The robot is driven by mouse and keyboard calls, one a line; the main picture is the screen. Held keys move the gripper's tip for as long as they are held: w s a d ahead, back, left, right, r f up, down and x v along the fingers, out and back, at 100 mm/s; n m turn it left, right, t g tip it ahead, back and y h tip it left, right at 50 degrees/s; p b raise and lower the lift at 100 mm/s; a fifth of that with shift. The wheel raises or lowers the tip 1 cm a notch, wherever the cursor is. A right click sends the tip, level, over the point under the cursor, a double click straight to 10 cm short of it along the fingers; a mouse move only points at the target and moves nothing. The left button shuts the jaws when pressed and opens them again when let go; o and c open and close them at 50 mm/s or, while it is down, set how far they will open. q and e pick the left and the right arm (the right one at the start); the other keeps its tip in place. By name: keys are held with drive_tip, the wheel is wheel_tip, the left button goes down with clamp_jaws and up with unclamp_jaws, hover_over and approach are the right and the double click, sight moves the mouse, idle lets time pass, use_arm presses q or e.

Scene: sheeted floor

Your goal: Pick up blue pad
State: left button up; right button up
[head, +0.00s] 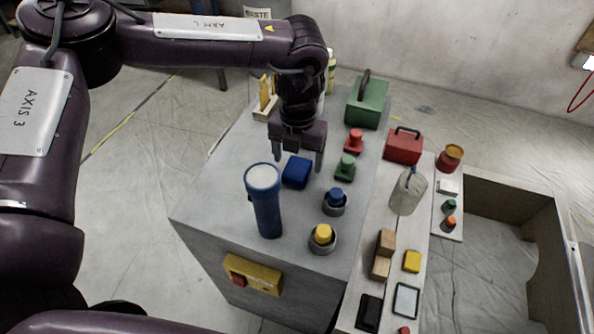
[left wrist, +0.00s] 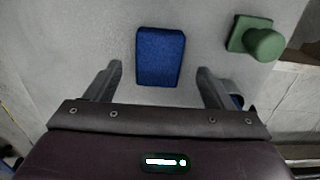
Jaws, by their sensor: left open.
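The blue pad (head: 296,172) is a small dark blue block lying on the grey cabinet top (head: 215,190). It also shows in the left wrist view (left wrist: 160,57), ahead of the fingertips and between their lines. My left gripper (head: 298,161) points down above and just behind the pad in the head view. Its fingers are apart with nothing between them, and it also shows in the left wrist view (left wrist: 160,78). I cannot tell its exact height above the top. My right gripper is not in view.
A blue flashlight (head: 264,200) stands close to the pad's left. Green (head: 345,167) and red (head: 354,141) knobbed pieces stand to its right. Blue (head: 335,201) and yellow (head: 322,237) knobs sit in front. A green toolbox (head: 367,103) stands behind. The cabinet's left side is clear.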

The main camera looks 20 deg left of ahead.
sight(297, 167)
use_arm(q)
wheel_tip(297, 167, down, 4)
drive_tip(key=shift+a+r, duration=0.1)
drive_tip(key=shift+r, duration=0.1)
drive_tip(key=c, duration=1)
drive_tip(key=shift+r, duration=0.15)
drive_tip(key=shift+c, duration=0.2)
